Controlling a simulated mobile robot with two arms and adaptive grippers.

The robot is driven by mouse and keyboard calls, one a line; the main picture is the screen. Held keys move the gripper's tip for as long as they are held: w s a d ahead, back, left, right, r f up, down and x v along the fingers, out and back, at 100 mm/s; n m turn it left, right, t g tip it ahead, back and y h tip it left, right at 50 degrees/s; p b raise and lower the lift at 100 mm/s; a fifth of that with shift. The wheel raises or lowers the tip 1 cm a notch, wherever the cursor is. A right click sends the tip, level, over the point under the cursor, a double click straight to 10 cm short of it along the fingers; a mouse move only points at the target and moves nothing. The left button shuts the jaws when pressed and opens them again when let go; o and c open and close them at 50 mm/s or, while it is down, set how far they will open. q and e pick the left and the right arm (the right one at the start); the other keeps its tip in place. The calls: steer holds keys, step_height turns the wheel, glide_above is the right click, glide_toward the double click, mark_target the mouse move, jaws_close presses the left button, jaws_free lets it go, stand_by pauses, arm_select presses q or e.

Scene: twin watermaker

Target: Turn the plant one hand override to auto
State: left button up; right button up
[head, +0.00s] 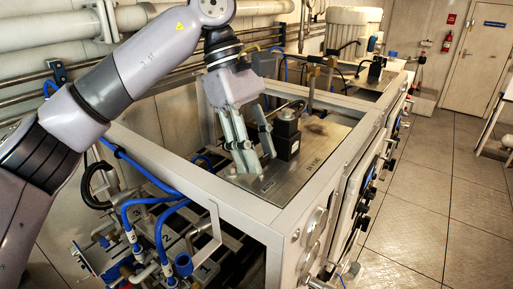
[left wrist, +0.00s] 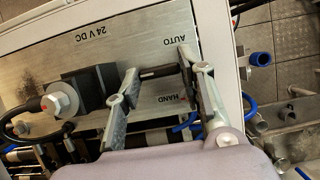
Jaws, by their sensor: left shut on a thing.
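The override plate (head: 312,173) is a metal panel on top of the nearer white-framed unit. It carries a black block (head: 287,137) and the lettering 24 V DC. In the left wrist view the plate (left wrist: 60,60) shows the labels AUTO (left wrist: 174,41) and HAND (left wrist: 172,98). A dark override lever (left wrist: 160,72) lies between these labels. My left gripper (head: 256,164) reaches down to the plate beside the black block. The lever is hidden in the head view. My right gripper is not in view.
Blue hoses and valves (head: 165,235) crowd the unit's near left side. The white frame rail (head: 335,175) edges the plate, with gauges and knobs on its right face. A second similar unit (head: 370,82) stands behind. The tiled floor (head: 440,200) at right is clear.

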arm_select(q)
steer(key=o, duration=1.1)
steer(key=shift+o, duration=0.2)
steer(key=v, duration=1.2)
